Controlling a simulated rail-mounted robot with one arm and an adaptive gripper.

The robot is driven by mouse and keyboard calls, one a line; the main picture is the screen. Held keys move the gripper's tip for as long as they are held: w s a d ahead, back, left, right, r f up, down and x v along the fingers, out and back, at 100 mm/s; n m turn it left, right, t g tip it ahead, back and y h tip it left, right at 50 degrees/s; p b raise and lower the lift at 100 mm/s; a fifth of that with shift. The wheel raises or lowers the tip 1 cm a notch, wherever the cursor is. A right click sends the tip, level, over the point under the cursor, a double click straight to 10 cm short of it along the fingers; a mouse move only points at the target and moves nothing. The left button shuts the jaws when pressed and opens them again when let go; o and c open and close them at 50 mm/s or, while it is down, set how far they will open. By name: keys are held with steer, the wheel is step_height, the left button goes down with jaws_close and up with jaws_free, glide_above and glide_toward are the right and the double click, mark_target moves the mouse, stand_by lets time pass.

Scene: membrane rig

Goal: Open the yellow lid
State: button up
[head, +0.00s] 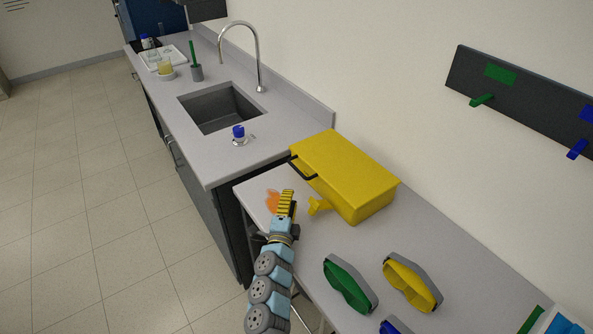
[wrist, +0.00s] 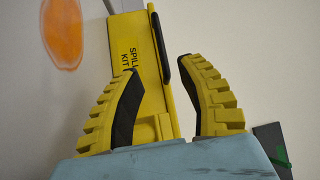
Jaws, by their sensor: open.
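A yellow box stands on the lower grey bench with its yellow lid (head: 342,160) down. A black handle (head: 303,167) is on its left edge. In the wrist view the box front (wrist: 125,45) reads "SPILL KIT", and the black handle (wrist: 160,48) appears between my fingertips in the picture. My gripper (head: 287,193) is to the left of the box, in front of and below the handle in the head view. In the wrist view my gripper (wrist: 162,68) has its ribbed yellow fingers apart, with nothing held. The lid's hinge side is hidden.
A small yellow piece (head: 319,206) sits by the box front. An orange spill (head: 273,201) lies beside my gripper. Green goggles (head: 350,284) and yellow goggles (head: 412,282) lie nearer. The higher sink counter (head: 222,170) adjoins behind; a wall rack (head: 520,85) is right.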

mark_target(297, 168)
steer(key=shift+b+x, duration=1.2)
steer(key=shift+x, duration=3)
steer(key=shift+b+x, duration=0.95)
steer(key=shift+x, duration=0.85)
steer(key=shift+f, duration=0.15)
jaws_close()
